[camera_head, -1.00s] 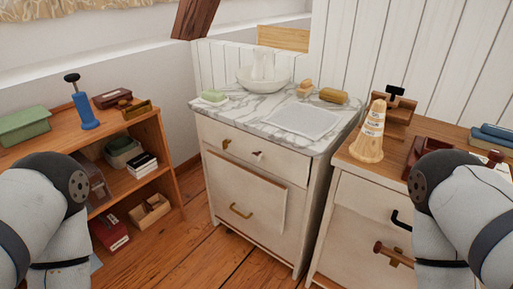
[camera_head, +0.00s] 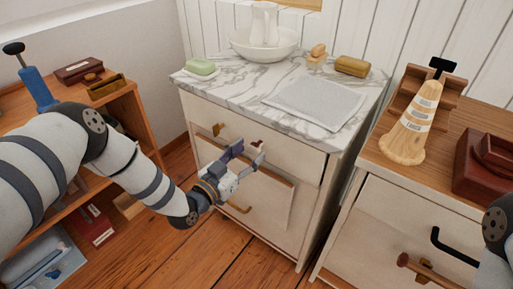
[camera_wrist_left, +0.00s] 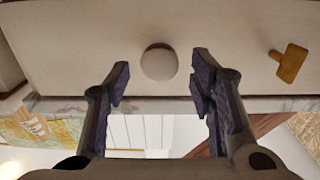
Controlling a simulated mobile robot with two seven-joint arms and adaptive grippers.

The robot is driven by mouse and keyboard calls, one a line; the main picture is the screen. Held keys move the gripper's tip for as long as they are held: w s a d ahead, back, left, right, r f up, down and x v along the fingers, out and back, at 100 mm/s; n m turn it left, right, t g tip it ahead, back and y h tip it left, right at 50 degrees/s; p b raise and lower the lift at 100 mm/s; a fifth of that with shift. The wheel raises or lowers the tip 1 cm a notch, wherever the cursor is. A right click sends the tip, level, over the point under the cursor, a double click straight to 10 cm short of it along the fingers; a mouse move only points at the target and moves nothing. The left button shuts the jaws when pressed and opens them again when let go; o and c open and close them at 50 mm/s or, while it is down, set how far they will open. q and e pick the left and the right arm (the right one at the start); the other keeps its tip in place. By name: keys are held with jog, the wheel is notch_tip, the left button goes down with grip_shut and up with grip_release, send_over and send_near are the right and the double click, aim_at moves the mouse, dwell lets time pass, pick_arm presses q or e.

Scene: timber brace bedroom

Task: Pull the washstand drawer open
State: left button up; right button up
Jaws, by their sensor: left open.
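The washstand (camera_head: 305,232) is cream-painted with a marble top (camera_head: 228,92). Its drawer (camera_head: 315,161) is under the top and looks shut. A brass piece (camera_head: 217,129) sits on the left of the drawer front. In the left wrist view, a pale round knob (camera_wrist_left: 159,62) shows between my finger lines, and the brass piece (camera_wrist_left: 288,63) is to the right. My left gripper (camera_head: 249,156) is open in front of the drawer, partly covering it. Whether the fingers reach around the knob is unclear. My right gripper is out of view.
A lower panel with a brass handle (camera_head: 238,208) is below the drawer. On the top are a bowl and jug (camera_head: 264,42), green soap (camera_head: 201,67) and a grey cloth (camera_head: 315,101). A cabinet with a wooden cone (camera_head: 411,125) stands right; an orange shelf (camera_head: 122,103) stands left.

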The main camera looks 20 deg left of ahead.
aim_at(252, 149)
pick_arm(q)
jog(key=shift+x, duration=1.6)
jog(key=shift+c, duration=0.6)
